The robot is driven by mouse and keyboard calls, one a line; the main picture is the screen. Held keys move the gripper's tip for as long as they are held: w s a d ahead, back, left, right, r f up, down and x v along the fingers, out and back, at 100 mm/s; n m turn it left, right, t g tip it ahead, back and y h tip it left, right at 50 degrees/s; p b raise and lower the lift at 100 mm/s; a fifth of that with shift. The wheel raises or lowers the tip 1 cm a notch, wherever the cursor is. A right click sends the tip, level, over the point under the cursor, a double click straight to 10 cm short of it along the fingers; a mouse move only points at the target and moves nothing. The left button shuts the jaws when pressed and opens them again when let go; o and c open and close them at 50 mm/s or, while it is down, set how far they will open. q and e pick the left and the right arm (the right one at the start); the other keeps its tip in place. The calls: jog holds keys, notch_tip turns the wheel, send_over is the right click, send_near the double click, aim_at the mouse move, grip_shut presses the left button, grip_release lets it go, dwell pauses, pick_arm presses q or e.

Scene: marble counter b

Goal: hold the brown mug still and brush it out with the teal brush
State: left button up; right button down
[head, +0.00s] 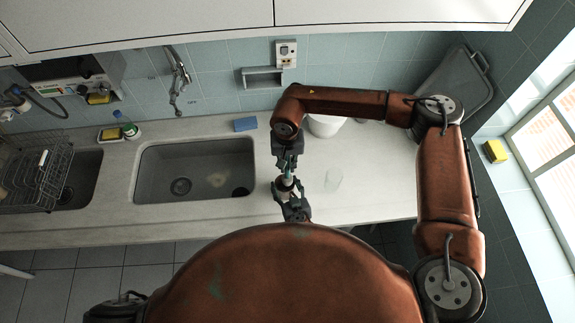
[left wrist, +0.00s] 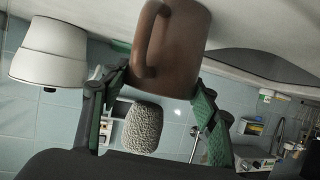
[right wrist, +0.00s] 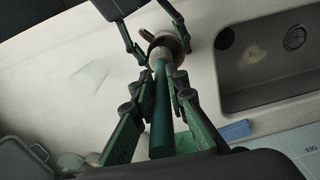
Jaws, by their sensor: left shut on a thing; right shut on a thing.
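The brown mug (left wrist: 180,45) is between the fingers of my left gripper (left wrist: 160,78), which is shut on it; its handle faces the camera. It shows small in the head view (head: 284,186) and partly behind the brush in the right wrist view (right wrist: 173,40). My right gripper (right wrist: 158,85) is shut on the teal handle of the brush (right wrist: 160,120), above the mug. The pale, textured brush head (left wrist: 143,127) shows close to the mug's edge in the left wrist view. It appears just outside the mouth; how far any of it is inside I cannot tell.
A clear glass (head: 333,180) stands on the counter just right of the grippers. The sink (head: 195,170) lies to the left. A blue sponge (head: 246,124) and a white container (head: 325,126) are behind. A dish rack (head: 35,175) is far left.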

notch_tip(320, 180, up, 5)
dwell(0.8)
pick_arm(q)
jog(key=o, duration=1.5)
jog(key=v, duration=1.2)
